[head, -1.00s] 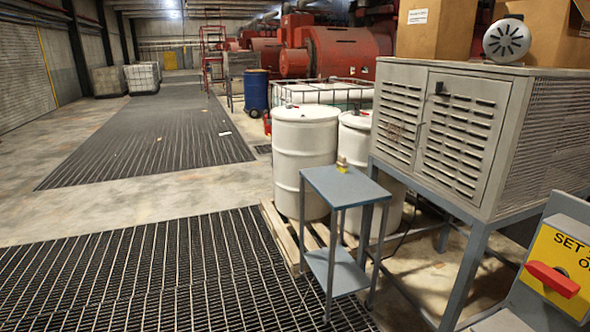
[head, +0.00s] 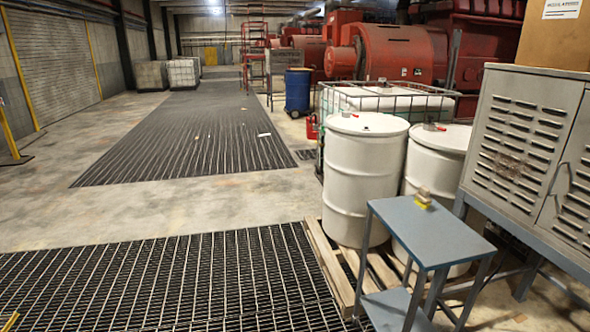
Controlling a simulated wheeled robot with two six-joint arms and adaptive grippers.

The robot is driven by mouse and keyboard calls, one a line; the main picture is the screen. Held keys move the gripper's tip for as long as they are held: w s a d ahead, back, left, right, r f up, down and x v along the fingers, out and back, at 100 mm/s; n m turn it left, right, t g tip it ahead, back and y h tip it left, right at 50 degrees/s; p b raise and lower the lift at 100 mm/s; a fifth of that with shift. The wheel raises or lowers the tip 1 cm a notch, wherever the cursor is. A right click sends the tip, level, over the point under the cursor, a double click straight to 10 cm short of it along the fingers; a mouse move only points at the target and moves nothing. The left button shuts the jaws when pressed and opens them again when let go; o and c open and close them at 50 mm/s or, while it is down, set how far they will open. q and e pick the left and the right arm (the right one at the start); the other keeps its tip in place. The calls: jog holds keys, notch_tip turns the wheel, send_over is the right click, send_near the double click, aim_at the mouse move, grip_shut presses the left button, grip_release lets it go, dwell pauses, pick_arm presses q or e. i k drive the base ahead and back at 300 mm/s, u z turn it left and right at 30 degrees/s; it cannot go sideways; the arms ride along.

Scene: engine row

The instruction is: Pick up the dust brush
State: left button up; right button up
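A small brush-like object (head: 424,196), with a tan upper part and a yellow lower part, stands near the back left of a small grey-blue side table (head: 440,236). It is small in the head view, so I cannot be sure it is the dust brush. Nothing touches it apart from the table top. Neither of my grippers is in view.
White drums (head: 362,180) stand on a wooden pallet (head: 332,268) behind the side table. A grey louvred cabinet (head: 520,145) on a stand is to the right. The floor grating (head: 170,285) on the left is clear.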

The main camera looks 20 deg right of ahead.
aim_at(422, 198)
jog(key=z, duration=0.05)
jog(key=i, duration=1.65)
jog(key=z, duration=0.55)
jog(key=i, duration=1.05)
jog(key=z, duration=1.5)
jog(key=i, duration=0.95)
jog(key=z, duration=1.1)
jog(key=i, duration=0.2)
jog(key=z, duration=0.05)
